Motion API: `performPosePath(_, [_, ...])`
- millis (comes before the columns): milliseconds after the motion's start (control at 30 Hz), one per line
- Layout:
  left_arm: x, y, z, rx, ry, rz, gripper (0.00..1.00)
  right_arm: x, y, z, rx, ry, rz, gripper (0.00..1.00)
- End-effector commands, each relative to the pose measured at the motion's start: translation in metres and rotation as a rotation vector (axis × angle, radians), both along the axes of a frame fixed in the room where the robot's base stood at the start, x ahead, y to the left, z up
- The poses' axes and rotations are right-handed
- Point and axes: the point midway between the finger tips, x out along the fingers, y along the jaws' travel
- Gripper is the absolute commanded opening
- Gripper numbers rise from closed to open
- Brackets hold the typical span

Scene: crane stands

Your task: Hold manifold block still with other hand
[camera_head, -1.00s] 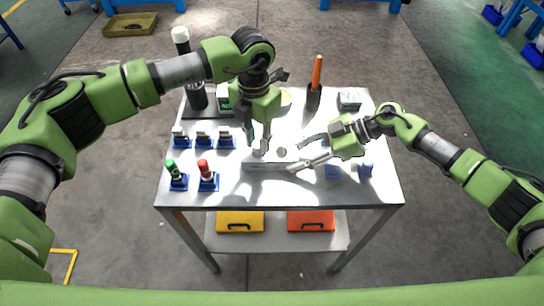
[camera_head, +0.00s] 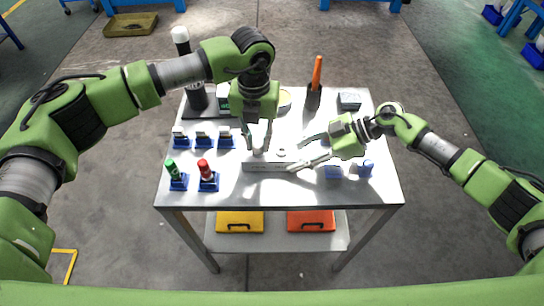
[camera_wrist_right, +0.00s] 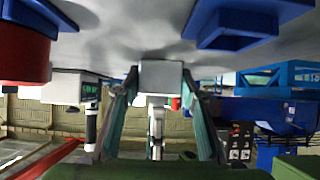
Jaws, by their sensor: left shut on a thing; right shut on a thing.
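The manifold block (camera_head: 268,167) is a pale, long block lying near the front middle of the table. My right gripper (camera_head: 301,156) is shut on its right end, fingers coming in from the right. In the right wrist view the block's end face (camera_wrist_right: 162,76) sits between the two fingers (camera_wrist_right: 160,84). My left gripper (camera_head: 259,146) points down over the block's left half and is shut on a small pale fitting (camera_head: 258,153) at the block's top. Whether that fitting is fully seated cannot be told. A second round pale feature (camera_head: 281,153) shows on the block's top.
A green-topped piece (camera_head: 171,166) and a red-topped piece (camera_head: 204,167) stand in blue holders at left front. Several blue holders (camera_head: 203,142) stand behind them. Small blue items (camera_head: 366,169) lie right of my right gripper. An orange-handled tool (camera_head: 316,75) stands behind.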

Motion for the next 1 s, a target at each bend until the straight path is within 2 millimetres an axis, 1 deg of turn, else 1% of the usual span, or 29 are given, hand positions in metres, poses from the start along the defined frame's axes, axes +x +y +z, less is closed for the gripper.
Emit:
performPosePath(167, [0.001,-0.0008,0.0024,-0.002,-0.004,0.037,0.0,-0.0003,-0.0007,-0.0012,-0.003,0.001,-0.001,0.09])
performPosePath(400, [0.0011,-0.001,0.0026,-0.004,-0.004,0.333,0.0,-0.0003,-0.0008,-0.0013,-0.003,0.001,-0.001,0.09])
performPosePath(500, [0.001,-0.001,0.0026,-0.003,-0.003,0.416,0.0,-0.0003,-0.0008,-0.0013,-0.003,0.001,-0.001,0.09])
performPosePath(600, [0.0009,-0.0008,0.0026,-0.003,-0.003,0.449,0.0,-0.0003,-0.0008,-0.0013,-0.003,0.001,-0.001,0.09])
performPosePath(867, [0.0009,-0.0008,0.0027,-0.003,-0.003,0.456,0.0,-0.0003,-0.0009,-0.0013,-0.003,0.001,-0.001,0.09])
performPosePath(967, [0.0008,-0.0009,0.0027,-0.002,-0.002,0.524,0.0,-0.0003,-0.0008,-0.0014,-0.003,0.001,-0.001,0.09])
performPosePath(1000, [0.0008,-0.0009,0.0027,-0.002,-0.002,0.574,0.0,-0.0003,-0.0009,-0.0015,-0.003,0.001,-0.001,0.09])
